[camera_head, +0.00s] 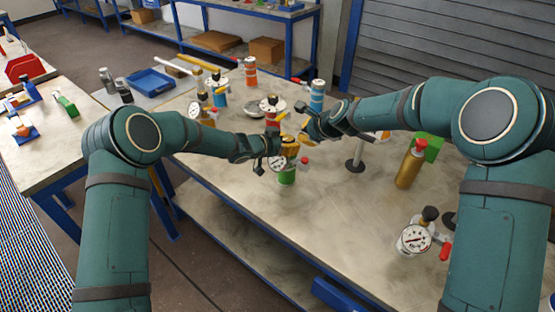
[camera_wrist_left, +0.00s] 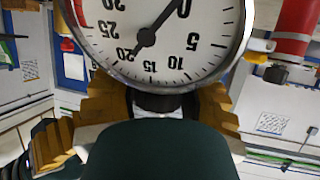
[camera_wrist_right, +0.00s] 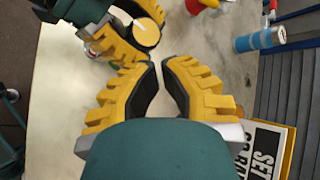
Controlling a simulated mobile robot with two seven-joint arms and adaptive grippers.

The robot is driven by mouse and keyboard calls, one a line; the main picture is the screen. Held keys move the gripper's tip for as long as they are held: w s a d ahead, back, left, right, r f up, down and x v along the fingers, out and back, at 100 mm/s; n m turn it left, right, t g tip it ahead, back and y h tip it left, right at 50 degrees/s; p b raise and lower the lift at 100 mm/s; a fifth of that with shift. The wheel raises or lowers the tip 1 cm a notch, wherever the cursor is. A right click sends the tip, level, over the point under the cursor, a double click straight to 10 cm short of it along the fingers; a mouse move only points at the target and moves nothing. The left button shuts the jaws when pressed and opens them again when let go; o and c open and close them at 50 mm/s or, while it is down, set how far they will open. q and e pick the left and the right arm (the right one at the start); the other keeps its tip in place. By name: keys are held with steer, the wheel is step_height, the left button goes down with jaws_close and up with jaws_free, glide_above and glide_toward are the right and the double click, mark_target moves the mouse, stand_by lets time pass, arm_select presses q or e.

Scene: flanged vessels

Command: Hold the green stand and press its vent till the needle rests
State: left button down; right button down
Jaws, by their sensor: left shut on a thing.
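The green stand (camera_head: 287,177) is upright near the table's front edge, with a white dial gauge (camera_head: 277,163) and a small red part (camera_head: 304,161) at its side. My left gripper (camera_head: 290,149) is shut on it just behind the dial. In the left wrist view the dial (camera_wrist_left: 160,40) is upside down between the yellow fingers, and its needle runs from the dark hub towards the 0 side. My right gripper (camera_wrist_right: 161,68) is empty, its fingertips almost together, just above and behind the stand. A round yellow cap (camera_wrist_right: 147,32) shows by the left fingers. I cannot tell which part is the vent.
Other gauge vessels stand around: a red one (camera_head: 272,106) behind, a blue one (camera_head: 317,96) at the back, and a white gauge (camera_head: 414,239) at front right. A brass cylinder (camera_head: 409,167) and a green block (camera_head: 428,148) stand right. The front middle of the table is clear.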

stand_by(1.5)
steer(key=c, duration=1.7)
jaws_free()
jaws_close()
steer(key=shift+s+d+r+n, duration=0.1)
steer(key=shift+d+n, duration=0.05)
steer(key=shift+n, duration=0.45)
steer(key=shift+s+d+n, duration=0.1)
steer(key=shift+d+n, duration=0.05)
steer(key=shift+n, duration=0.45)
steer(key=s+d+r+n+g+y, duration=0.1)
steer(key=s+d+r+n, duration=0.1)
steer(key=n, duration=1.2)
steer(key=s+d+r+n+g, duration=0.1)
steer(key=d+n, duration=0.3)
steer(key=n, duration=1)
steer(key=shift+s+r+y, duration=0.4)
steer(key=shift+s+r, duration=0.2)
steer(key=shift+s, duration=0.1)
